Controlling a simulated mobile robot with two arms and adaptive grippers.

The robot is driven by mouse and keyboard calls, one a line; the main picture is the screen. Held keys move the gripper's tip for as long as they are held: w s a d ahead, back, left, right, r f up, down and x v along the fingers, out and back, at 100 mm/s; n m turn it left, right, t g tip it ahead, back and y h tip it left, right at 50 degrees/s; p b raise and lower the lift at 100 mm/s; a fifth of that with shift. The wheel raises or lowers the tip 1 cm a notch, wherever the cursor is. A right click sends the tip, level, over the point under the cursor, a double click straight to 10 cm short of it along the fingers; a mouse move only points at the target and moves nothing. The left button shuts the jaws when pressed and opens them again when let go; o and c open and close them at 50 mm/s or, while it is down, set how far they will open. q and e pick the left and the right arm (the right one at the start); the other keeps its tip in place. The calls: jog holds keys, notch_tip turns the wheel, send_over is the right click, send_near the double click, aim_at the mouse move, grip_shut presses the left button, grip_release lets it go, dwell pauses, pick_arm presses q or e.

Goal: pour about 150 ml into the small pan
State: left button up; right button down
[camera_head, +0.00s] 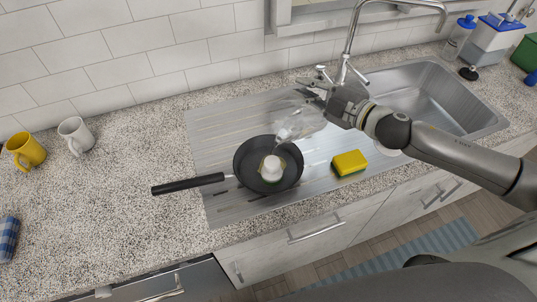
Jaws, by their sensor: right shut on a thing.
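The small dark pan (243,159) sits on the ribbed metal drainboard, its black handle pointing left. My right gripper (318,97) comes in from the right and is shut on a clear, see-through container (296,125). The container is held tilted, its lower left end above the pan's upper right rim. The liquid level in the container is too faint to read. My left gripper is out of view.
A yellow and green sponge (349,162) lies right of the pan on the drainboard (215,115). The tap (347,45) and sink (428,88) are behind and right. A yellow mug (25,150) and a white mug (76,135) stand far left.

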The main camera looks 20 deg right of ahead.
jog(key=shift+s+a+r, duration=0.1)
jog(key=shift+a+r, duration=0.15)
jog(key=shift+r, duration=0.05)
dwell(0.5)
jog(key=shift+f, duration=0.1)
jog(key=shift+m, duration=0.9)
jog(key=d+f+b, duration=0.1)
jog(key=w+d+f+b, duration=0.1)
jog(key=f, duration=0.1)
jog(key=shift+d+b, duration=0.35)
jog(key=shift+d, duration=0.05)
jog(key=shift+w+d+r+m+y+p, duration=0.15)
jog(key=shift+d+m+p, duration=0.1)
jog(key=shift+d+m, duration=0.1)
jog(key=shift+w+d+r+m+y+p, duration=0.1)
jog(key=shift+w+d+m+y+p, duration=0.05)
jog(key=shift+d+m+p, duration=0.15)
jog(key=shift+w+d+f+m, duration=0.1)
jog(key=shift+w+d+m, duration=0.1)
jog(key=shift+d+m, duration=0.1)
jog(key=shift+w+d+f+m+y, duration=0.15)
jog(key=shift+d+f+m+y, duration=0.2)
jog(key=shift+f, duration=0.3)
